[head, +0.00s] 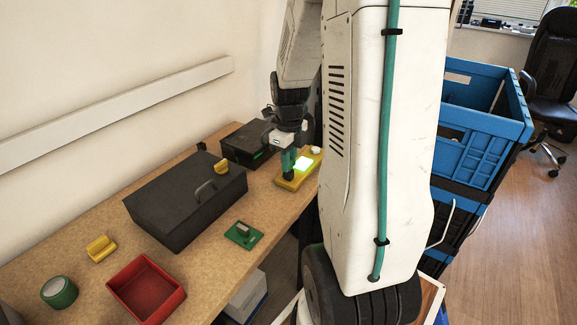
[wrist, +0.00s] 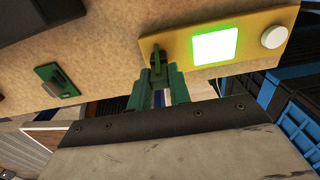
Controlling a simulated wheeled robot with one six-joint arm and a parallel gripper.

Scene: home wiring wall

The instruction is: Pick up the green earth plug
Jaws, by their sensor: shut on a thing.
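My gripper (head: 288,165) points down at the near end of a yellow unit (head: 283,184) on the bench. In the wrist view its two green fingers (wrist: 158,88) are closed around a small dark green piece, which I take for the green earth plug (wrist: 156,60). The plug stands upright at the left end of the yellow unit, which shows there too (wrist: 262,22); I cannot tell whether it is still seated in it. The fingers hide much of it. The unit has a bright green-lit square (wrist: 215,46) and a round white knob (wrist: 274,37).
A green plate with a grey handle (head: 243,235) lies nearer on the bench. A large black case (head: 180,205), a smaller black box (head: 240,140), a red tray (head: 146,290), a green tape roll (head: 59,292) and a yellow block (head: 101,248) stand around. Blue crates (head: 480,105) are at right.

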